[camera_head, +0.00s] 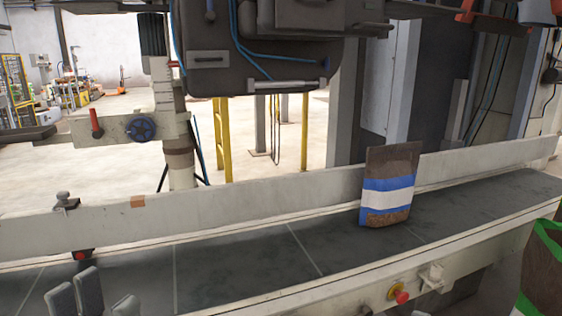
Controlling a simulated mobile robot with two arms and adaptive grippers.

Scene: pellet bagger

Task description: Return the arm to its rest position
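My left gripper (95,297) shows at the bottom left edge, in front of the conveyor. Its grey fingers stand up and apart, with nothing seen between them. The rest of its arm is below the picture. My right gripper does not show clearly anywhere. A bag (388,188) with brown see-through parts and blue and white bands stands upright on the conveyor belt (240,262), right of centre, close to the far side rail. No gripper is near the bag.
The conveyor's pale side rail (270,195) runs along its far side. A red button (402,297) sits on its near edge. A dark machine head (262,60) hangs above. A green-edged sack (545,265) is at the lower right. The belt left of the bag is clear.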

